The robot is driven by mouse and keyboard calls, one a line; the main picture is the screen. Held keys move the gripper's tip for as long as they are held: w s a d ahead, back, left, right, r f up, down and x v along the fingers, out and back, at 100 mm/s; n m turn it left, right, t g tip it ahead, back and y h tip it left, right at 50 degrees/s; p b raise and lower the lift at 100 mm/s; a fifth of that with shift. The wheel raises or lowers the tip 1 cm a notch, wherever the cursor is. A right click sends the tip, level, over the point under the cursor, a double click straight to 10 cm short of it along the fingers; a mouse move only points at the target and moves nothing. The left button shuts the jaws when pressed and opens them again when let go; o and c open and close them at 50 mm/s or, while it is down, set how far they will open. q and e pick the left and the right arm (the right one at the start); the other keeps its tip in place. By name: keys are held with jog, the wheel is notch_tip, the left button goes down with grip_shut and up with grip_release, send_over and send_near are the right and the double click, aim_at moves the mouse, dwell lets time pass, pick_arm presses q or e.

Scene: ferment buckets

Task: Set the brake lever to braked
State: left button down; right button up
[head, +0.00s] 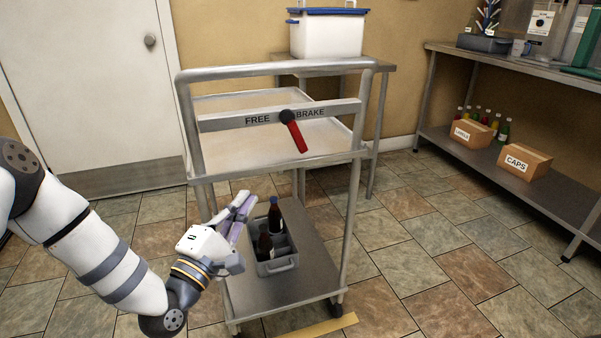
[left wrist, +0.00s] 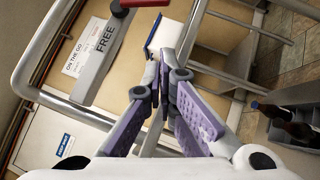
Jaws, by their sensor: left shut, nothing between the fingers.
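The red brake lever (head: 297,136) hangs from a dark round pivot on the cart's metal crossbar (head: 232,121). It points down and slightly right, towards the side marked BRAKE and away from FREE. In the left wrist view, part of the red lever (left wrist: 146,3) shows at the top edge, near the FREE label (left wrist: 105,38). My left gripper (head: 247,202) has purple fingers, shut and empty. It is below and left of the lever, apart from it, near the cart's left side. My right gripper is in neither view.
The cart (head: 277,72) has a tall handle frame and a lower shelf with a grey crate (head: 279,266) of brown bottles. A metal table with a white bucket (head: 327,35) stands behind. Shelving with labelled boxes (head: 525,161) is at right. Floor between is clear.

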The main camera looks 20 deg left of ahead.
aim_at(295, 133)
pick_arm(q)
jog(key=d+r+x, duration=0.1)
jog(key=d+x, duration=0.1)
jog(key=x, duration=1.1)
jog(key=shift+s+r, duration=0.4)
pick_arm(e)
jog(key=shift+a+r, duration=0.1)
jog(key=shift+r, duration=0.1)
